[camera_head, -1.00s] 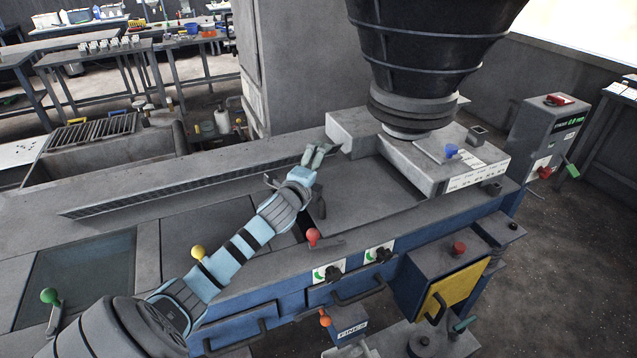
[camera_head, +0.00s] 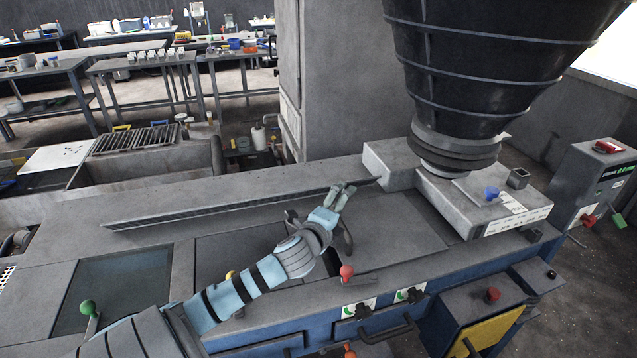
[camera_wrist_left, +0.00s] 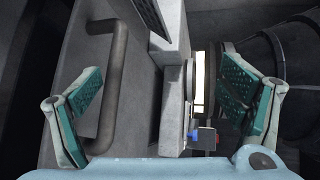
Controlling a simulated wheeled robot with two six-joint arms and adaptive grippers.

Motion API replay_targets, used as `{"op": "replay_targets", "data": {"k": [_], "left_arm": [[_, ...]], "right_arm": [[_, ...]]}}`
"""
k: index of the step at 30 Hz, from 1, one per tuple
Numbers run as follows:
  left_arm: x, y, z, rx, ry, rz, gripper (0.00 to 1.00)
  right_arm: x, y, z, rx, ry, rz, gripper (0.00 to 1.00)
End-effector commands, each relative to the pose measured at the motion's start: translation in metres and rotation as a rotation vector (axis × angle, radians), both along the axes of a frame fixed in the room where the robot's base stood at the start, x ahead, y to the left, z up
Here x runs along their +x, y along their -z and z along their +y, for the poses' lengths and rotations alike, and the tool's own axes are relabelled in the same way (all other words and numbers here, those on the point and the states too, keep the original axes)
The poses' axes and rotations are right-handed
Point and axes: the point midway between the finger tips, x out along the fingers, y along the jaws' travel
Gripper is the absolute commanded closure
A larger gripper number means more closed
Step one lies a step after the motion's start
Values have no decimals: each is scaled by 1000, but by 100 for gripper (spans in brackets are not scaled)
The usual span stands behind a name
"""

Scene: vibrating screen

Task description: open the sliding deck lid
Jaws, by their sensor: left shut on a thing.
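The sliding deck lid (camera_head: 400,224) is a flat grey panel in the machine's deck, below the black hopper sleeve. A dark bar handle (camera_head: 348,238) stands at its left end. In the left wrist view the handle (camera_wrist_left: 115,80) runs lengthwise on a grey plate, nearer the left finger. The exact contact is hard to see. My right gripper is not in view.
A red-knobbed lever (camera_head: 347,271) stands at the deck's front edge, close to my left forearm. A green-knobbed lever (camera_head: 87,307) is at the lower left. The hopper sleeve (camera_head: 490,70) and a grey block (camera_head: 475,200) bound the right side.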

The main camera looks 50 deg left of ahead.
Motion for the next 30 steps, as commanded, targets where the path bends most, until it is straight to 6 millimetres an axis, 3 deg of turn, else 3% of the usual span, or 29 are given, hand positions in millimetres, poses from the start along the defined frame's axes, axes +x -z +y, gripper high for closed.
{"op": "replay_targets", "data": {"k": [1, 4, 17, 26, 30], "left_arm": [[-1, -19, -8, 7, 21, -31, 35], [-12, -20, -15, 8, 18, -27, 67], [-55, -16, -17, -9, 15, -16, 67], [-84, -20, -28, -11, 14, -16, 67], [-97, -21, -33, -10, 13, -16, 67]], "right_arm": [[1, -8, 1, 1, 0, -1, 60], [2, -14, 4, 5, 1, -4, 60], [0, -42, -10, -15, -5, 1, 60], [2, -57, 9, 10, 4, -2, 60], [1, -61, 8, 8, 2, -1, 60]]}}
